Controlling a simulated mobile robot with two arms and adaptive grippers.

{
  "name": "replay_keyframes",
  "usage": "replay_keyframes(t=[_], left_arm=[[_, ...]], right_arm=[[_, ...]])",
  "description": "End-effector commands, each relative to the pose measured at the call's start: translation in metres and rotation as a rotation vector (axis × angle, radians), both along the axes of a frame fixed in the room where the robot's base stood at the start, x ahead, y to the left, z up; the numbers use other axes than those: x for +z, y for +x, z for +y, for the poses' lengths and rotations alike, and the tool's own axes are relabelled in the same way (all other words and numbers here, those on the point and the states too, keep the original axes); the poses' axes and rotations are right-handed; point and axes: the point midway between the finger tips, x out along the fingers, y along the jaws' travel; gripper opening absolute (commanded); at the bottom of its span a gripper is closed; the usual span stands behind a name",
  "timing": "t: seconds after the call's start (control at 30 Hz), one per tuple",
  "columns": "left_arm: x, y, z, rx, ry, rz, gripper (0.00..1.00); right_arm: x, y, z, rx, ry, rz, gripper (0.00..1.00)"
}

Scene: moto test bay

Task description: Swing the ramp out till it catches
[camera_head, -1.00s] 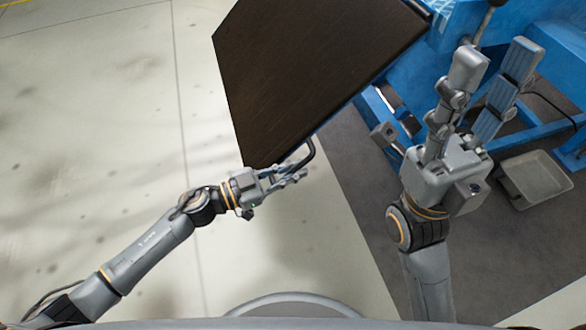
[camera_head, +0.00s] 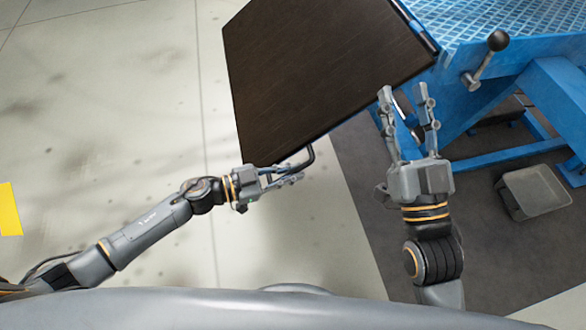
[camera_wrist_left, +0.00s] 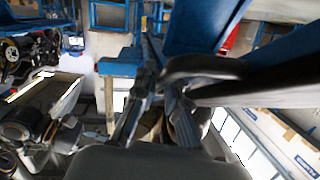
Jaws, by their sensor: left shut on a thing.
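The ramp (camera_head: 320,70) is a dark brown flat panel joined along its right side to the blue lift table (camera_head: 490,25). A black bar handle (camera_head: 308,157) sticks out at its near edge. My left gripper (camera_head: 290,178) is shut on this handle; the fingers hide part of it. In the left wrist view the dark handle (camera_wrist_left: 205,68) lies across the fingers (camera_wrist_left: 155,105). My right gripper (camera_head: 406,95) is open and empty, fingers spread, near the ramp's right corner. I cannot tell whether it touches anything. No catch can be made out.
A lever with a black ball knob (camera_head: 498,40) stands on the table's near side, right of my right gripper. Pale floor (camera_head: 110,120) left of the ramp is clear, with a yellow patch (camera_head: 9,209) at the edge.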

Motion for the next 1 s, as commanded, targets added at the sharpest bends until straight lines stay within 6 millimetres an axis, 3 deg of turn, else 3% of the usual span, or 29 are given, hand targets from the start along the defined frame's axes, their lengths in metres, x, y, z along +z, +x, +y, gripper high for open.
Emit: replay_keyframes(t=[0.13, 0.2, 0.27, 0.3, 0.67, 1.0], left_arm=[[0.003, 0.001, 0.0, 0.0, -0.005, -0.003, 0.0], [0.003, 0.001, 0.0, 0.0, -0.005, -0.003, 0.22], [0.003, 0.001, 0.0, 0.0, -0.005, -0.003, 0.34], [0.002, 0.001, 0.0, 0.0, -0.004, -0.003, 0.36], [0.001, -0.002, 0.006, 0.001, -0.001, -0.001, 0.36], [0.009, -0.03, 0.065, 0.0, 0.001, 0.002, 0.36]], right_arm=[[0.0, 0.0, 0.0, 0.0, 0.001, -0.002, 0.4], [0.0, 0.0, 0.0, 0.0, 0.001, -0.002, 0.4], [0.0, 0.0, 0.0, 0.0, 0.001, -0.003, 0.4], [0.0, 0.0, 0.0, 0.0, 0.001, -0.003, 0.4], [0.001, 0.0, 0.0, 0.0, 0.0, -0.005, 0.4], [0.001, 0.0, 0.0, 0.0, 0.001, -0.005, 0.4]])
